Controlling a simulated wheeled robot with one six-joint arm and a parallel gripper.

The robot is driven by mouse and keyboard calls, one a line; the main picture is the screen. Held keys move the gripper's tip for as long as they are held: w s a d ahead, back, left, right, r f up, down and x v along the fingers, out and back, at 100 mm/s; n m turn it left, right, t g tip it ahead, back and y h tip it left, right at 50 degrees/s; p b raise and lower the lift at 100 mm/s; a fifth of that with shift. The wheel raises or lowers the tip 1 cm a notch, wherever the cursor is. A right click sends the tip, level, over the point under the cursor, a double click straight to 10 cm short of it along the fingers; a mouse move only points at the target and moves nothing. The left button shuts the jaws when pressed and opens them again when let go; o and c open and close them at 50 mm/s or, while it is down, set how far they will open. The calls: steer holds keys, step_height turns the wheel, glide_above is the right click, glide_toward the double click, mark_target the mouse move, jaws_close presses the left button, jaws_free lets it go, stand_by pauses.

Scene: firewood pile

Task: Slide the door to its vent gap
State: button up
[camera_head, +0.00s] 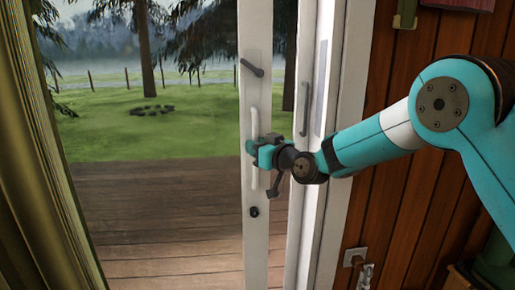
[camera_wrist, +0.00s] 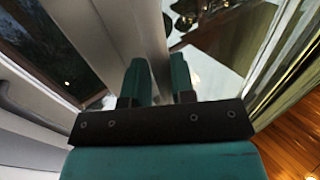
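The door's white upright frame (camera_head: 255,225) stands in the middle of the head view, with a pale vertical pull handle (camera_head: 254,118) on it. A dark lever (camera_head: 252,68) sits above the handle and a dark lock (camera_head: 254,211) below. My gripper (camera_head: 258,150) is at the handle's middle, its teal fingers across it. In the wrist view my two fingers (camera_wrist: 159,82) stand a little apart, with a pale bar running down between them. Whether they press on the handle is hidden. A strip of grass shows between this frame and the white upright to its right; I cannot tell whether glass fills it.
The right-hand white upright (camera_head: 304,200) carries a grey handle (camera_head: 304,108). A wood-plank wall (camera_head: 395,210) with a socket (camera_head: 354,257) lies beyond it. A greenish curtain (camera_head: 40,150) hangs at the left. A wooden deck (camera_head: 160,215) and lawn lie outside.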

steer(key=o, duration=0.3)
steer(key=shift+w+d, duration=0.15)
steer(key=b+v, duration=0.3)
steer(key=v, duration=1.4)
steer(key=shift+d+b, duration=0.2)
steer(key=shift+b, duration=0.15)
